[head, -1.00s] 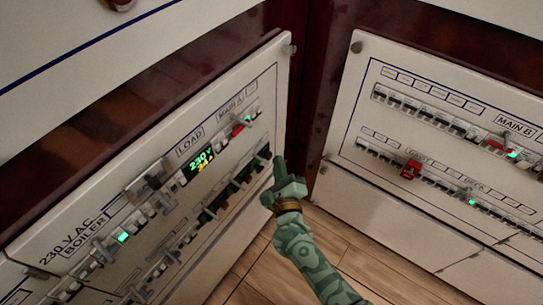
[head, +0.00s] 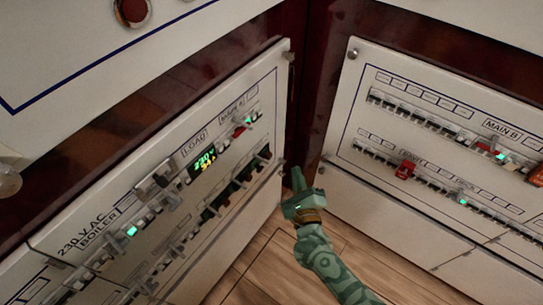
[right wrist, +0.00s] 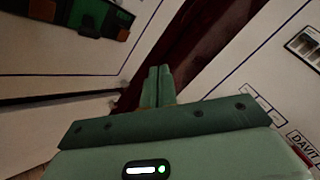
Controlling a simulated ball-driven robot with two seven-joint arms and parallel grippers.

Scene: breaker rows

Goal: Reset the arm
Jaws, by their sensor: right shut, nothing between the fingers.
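My right arm is green and patterned and comes up from the lower right in the head view. Its gripper (head: 297,180) is shut and empty, pointing up near the corner between two breaker panels. It also shows in the right wrist view (right wrist: 158,75), with both fingers together and nothing between them. The left panel (head: 262,88) carries breaker rows, a lit display (head: 206,160) and a red switch (head: 239,131). The right panel (head: 363,80) carries more breaker rows and a red switch (head: 405,169). The gripper appears apart from both panels. My left gripper is not in view.
A dark red post (head: 312,95) fills the corner between the panels. Wooden floor (head: 270,265) lies below. A red round knob (head: 132,11) sits on the upper left white panel. A grey bracket (head: 160,184) juts from the left panel.

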